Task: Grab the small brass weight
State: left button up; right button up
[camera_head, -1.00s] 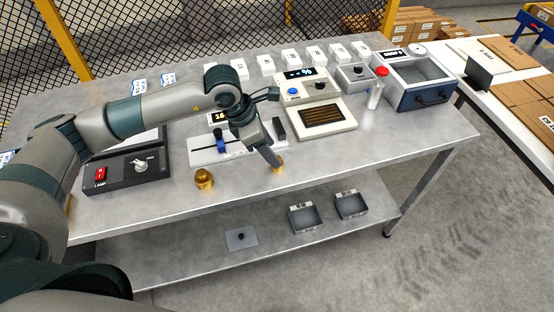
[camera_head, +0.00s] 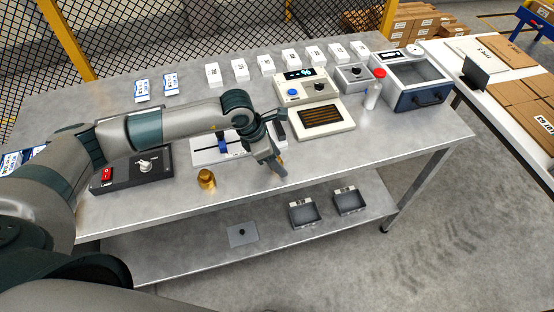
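The small brass weight shows only as a sliver of brass (camera_head: 282,159) at the fingers of my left gripper (camera_head: 279,164), near the front edge of the metal table. The fingers come down beside it and hide most of it. I cannot tell whether they are shut on it or whether it touches the table. A larger brass weight (camera_head: 206,179) stands upright and free on the table, left of the gripper. My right gripper is not in view.
A white slide device (camera_head: 205,156) lies behind the gripper and a black switch box (camera_head: 130,172) is at left. Tabletop right of the gripper is clear.

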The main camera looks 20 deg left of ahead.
pick_arm(q)
jog(key=shift+f, duration=0.1)
jog(key=shift+c, duration=0.2)
jog(key=shift+w, duration=0.1)
grip_shut()
jog(key=shift+r, duration=0.2)
jog(key=shift+r+b, duration=0.55)
jog(key=shift+b, duration=0.15)
notch_tip(320, 180, up, 2)
jog(key=shift+r+b, duration=0.1)
jog(key=shift+b, duration=0.7)
jog(key=s+d+r+b, duration=0.4)
jog(key=s+d+r, duration=0.3)
jog(key=d, duration=0.2)
jog(key=shift+d+r+b, duration=0.2)
jog(key=shift+b, duration=0.2)
